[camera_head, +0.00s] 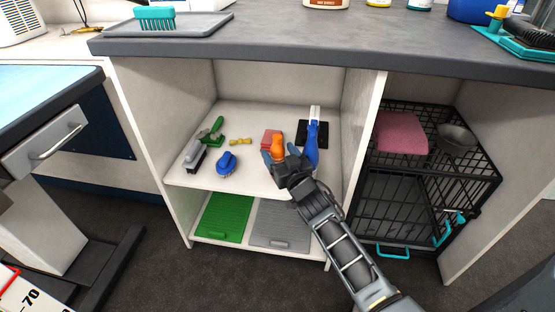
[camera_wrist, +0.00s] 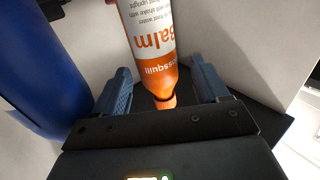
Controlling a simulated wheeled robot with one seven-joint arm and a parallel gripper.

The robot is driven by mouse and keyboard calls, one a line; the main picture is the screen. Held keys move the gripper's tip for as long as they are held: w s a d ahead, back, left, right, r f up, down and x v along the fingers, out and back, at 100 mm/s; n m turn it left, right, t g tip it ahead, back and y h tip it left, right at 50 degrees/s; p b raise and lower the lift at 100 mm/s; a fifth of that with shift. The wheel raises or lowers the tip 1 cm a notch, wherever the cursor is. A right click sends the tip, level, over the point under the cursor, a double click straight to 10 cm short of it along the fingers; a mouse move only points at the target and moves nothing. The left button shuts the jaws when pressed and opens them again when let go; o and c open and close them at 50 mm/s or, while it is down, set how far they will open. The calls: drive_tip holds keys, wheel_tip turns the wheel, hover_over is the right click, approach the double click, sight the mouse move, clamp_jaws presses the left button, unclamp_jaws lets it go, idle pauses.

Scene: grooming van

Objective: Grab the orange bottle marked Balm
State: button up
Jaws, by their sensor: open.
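The orange bottle marked Balm (camera_head: 277,143) stands on the upper shelf of the open cabinet. In the wrist view the Balm bottle (camera_wrist: 148,35) shows its white label upside down, with its orange cap end toward my gripper. My gripper (camera_head: 282,158) reaches into the shelf at the bottle. In the wrist view my gripper (camera_wrist: 160,78) is open, with one blue-grey finger on each side of the bottle's cap end and a gap on both sides. The bottle's other end is cut off at the wrist frame's edge.
A blue spray bottle (camera_head: 311,148) stands close on the right; a blue body (camera_wrist: 40,70) fills the wrist view's left. A red block (camera_head: 267,134) is beside the Balm bottle. A blue brush (camera_head: 228,163) and green tool (camera_head: 211,130) lie left. A divider (camera_head: 360,140) bounds the right.

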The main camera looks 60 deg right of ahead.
drive_tip(key=shift+x, duration=1.9)
drive_tip(key=shift+r, duration=0.1)
drive_tip(key=shift+s, duration=0.1)
drive_tip(key=shift+c, duration=0.2)
drive_tip(key=c, duration=1.1)
